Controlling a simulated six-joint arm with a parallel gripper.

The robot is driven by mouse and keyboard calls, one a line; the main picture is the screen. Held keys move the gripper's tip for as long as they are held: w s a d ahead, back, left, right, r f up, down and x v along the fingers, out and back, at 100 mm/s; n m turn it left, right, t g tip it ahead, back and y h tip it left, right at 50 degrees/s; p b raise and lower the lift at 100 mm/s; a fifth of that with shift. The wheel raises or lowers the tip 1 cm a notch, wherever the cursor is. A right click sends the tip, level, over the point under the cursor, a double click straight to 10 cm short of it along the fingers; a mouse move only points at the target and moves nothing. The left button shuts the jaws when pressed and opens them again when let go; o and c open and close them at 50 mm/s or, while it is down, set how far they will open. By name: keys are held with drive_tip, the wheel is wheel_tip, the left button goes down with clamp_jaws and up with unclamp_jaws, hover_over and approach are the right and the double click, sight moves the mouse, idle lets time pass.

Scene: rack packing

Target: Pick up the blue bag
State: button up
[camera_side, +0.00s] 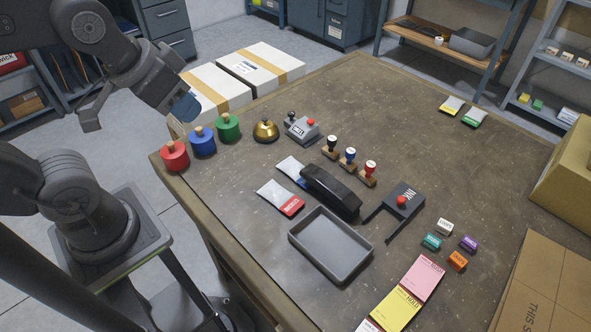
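The blue bag (291,168) lies flat on the table near its middle, a small pale packet with a blue end. Its blue right end is partly hidden by a long black object (331,191); I cannot tell if they touch. A similar red bag (281,198) lies just in front of it. My gripper (138,112) is at the upper left, raised near the table's left corner and well away from the blue bag. Its fingers are apart with nothing visible between them.
Red (174,156), blue (203,141) and green (228,127) weights and a brass bell (265,131) stand along the left edge. Stamps (350,158) stand behind the black object; a grey tray (330,245) lies in front. Yellow (451,105) and green (474,116) bags lie at the back.

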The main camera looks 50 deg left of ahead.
drive_tip(key=o, duration=1.1)
drive_tip(key=shift+o, duration=0.2)
drive_tip(key=n+g, duration=0.6)
drive_tip(key=n, duration=1.2)
hover_over(291, 164)
wheel_tip(291, 164, down, 18)
drive_tip(key=r, duration=0.1)
wheel_tip(291, 164, down, 15)
drive_tip(key=shift+r, duration=0.2)
